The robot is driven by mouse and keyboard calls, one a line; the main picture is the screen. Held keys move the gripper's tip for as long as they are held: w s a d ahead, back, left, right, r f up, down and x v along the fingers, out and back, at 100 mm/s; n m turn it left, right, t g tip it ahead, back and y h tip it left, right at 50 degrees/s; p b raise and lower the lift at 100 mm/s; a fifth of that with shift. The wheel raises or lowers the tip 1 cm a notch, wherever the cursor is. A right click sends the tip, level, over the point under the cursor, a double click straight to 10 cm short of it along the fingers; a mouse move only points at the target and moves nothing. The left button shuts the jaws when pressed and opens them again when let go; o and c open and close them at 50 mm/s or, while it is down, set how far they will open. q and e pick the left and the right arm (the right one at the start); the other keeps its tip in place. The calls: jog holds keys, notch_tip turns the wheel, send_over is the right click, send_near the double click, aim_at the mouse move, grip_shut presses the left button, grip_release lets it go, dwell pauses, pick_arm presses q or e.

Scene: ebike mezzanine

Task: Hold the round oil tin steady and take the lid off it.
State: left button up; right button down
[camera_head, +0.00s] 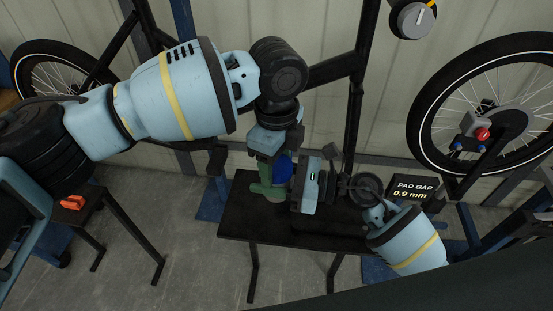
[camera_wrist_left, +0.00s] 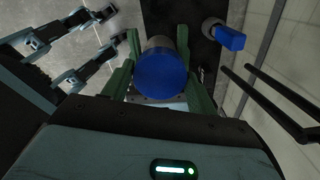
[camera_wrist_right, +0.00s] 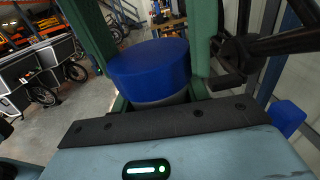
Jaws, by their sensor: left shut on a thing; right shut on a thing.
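The round oil tin (camera_wrist_right: 165,98) is grey, mostly hidden under its wide blue lid (camera_wrist_right: 150,65); both also show in the left wrist view, lid (camera_wrist_left: 165,78) and tin (camera_wrist_left: 160,42). In the head view only part of the blue lid (camera_head: 284,168) shows between my grippers. My left gripper (camera_head: 268,180) comes down from above, its green fingers shut on the lid. My right gripper (camera_wrist_right: 158,97) comes in from the right, shut around the tin body below the lid. I see no clear gap between lid and tin.
A black bench (camera_head: 240,215) stands below my grippers. Another item with a blue part (camera_wrist_left: 230,38) is beside the tin. Bike wheels (camera_head: 495,95) and dark frame tubes (camera_head: 335,68) stand behind. A sign (camera_head: 414,190) reads PAD GAP 0.9 mm. A smaller table holds an orange item (camera_head: 73,202).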

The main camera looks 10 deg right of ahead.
pick_arm(q)
jog(key=n, duration=0.5)
jog(key=shift+n, duration=0.3)
jog(key=n, duration=0.4)
jog(key=o, duration=1.1)
jog(key=shift+r, duration=2.3)
jog(key=shift+c, duration=0.4)
